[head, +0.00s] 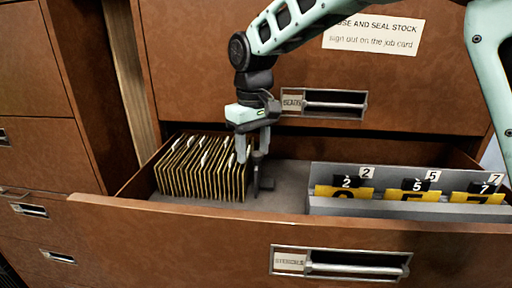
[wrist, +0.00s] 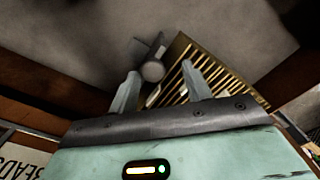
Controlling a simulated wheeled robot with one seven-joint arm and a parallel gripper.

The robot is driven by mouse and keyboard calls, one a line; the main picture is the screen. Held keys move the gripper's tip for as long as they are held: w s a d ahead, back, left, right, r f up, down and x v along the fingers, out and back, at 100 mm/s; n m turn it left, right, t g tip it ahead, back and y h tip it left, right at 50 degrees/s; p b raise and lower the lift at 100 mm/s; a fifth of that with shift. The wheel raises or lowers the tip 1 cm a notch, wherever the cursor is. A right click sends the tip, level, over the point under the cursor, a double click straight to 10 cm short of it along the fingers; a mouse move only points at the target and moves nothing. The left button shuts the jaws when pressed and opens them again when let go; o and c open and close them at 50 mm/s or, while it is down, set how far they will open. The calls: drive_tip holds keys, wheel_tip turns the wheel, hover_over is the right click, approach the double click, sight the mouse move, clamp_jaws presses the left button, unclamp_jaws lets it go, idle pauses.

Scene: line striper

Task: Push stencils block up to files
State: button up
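The files (head: 200,168) are a row of upright, yellow-edged cards at the left of the open drawer marked STENCILS. They also show in the wrist view (wrist: 220,85), at the right. A small dark grey block (head: 266,184), seemingly the stencils block, stands just right of the files, partly hidden by my gripper. In the wrist view a grey piece with a round end (wrist: 152,71) shows beyond and between my fingertips. My gripper (head: 253,153) points down into the drawer at the files' right end, its fingers apart. I cannot tell whether it touches the block.
A grey tray (head: 370,208) with yellow number stencils and black tabs fills the drawer's right side. Bare drawer floor (head: 288,180) lies between it and the block. The drawer front (head: 200,222) stands nearest; a closed drawer with a handle (head: 335,104) rises behind.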

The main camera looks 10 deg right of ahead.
drive_tip(key=shift+d, duration=0.15)
drive_tip(key=shift+r, duration=0.3)
wheel_tip(320, 180, up, 17)
drive_tip(key=b, duration=0.3)
drive_tip(key=shift+f, duration=0.15)
